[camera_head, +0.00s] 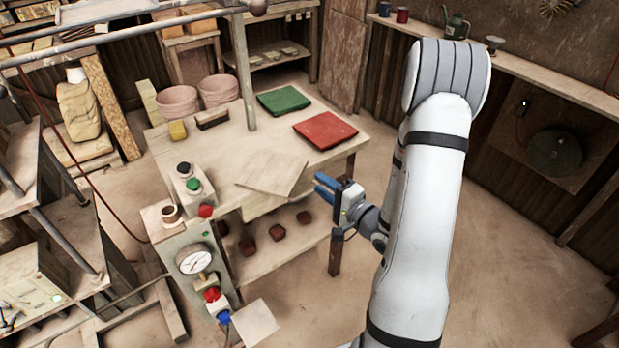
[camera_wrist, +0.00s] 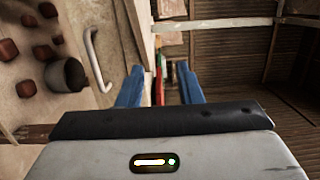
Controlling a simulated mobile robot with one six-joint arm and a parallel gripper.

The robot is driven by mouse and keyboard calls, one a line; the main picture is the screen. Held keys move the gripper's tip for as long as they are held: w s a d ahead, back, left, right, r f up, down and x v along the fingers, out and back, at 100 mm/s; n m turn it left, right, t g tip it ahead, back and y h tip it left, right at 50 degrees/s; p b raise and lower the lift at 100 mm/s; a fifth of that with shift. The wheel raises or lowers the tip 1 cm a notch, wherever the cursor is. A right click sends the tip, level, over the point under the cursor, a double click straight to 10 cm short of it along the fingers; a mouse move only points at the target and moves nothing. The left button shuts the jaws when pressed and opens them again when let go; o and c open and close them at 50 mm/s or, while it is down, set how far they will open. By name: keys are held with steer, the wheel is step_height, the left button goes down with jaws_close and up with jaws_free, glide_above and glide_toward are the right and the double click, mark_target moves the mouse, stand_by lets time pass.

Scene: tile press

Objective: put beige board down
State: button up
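The beige board (camera_head: 272,172) lies on the worktable (camera_head: 250,150), close to its front edge, its colour nearly that of the tabletop. My gripper (camera_head: 322,187) is just to the right of the board, off the table's front edge and apart from it. In the wrist view, the two blue fingers of my gripper (camera_wrist: 160,85) stand apart with nothing held between them. The beige board cannot be told clearly from the table edge in the wrist view.
A red board (camera_head: 326,130) and a green board (camera_head: 284,100) lie farther back on the table. A control box (camera_head: 190,187) with buttons and a gauge post (camera_head: 196,262) stand to the left. A lower shelf (camera_head: 285,255) holds several dark pieces. The floor right of my arm is clear.

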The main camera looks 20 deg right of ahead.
step_height(320, 180, up, 5)
steer(key=s+d+n+g+h, duration=0.2)
steer(key=d+n+g+h, duration=0.1)
steer(key=n+g+h, duration=0.5)
steer(key=s+a+r+n+g, duration=0.2)
steer(key=s+a+r+g, duration=0.1)
steer(key=s, duration=0.6)
steer(key=s+a+r+n+g, duration=0.3)
steer(key=s+a, duration=0.3)
steer(key=s, duration=0.2)
steer(key=shift+s, duration=0.4)
steer(key=shift+a+r, duration=0.1)
steer(key=shift+w+p+v, duration=0.2)
steer(key=shift+p+v, duration=0.75)
steer(key=shift+v, duration=0.1)
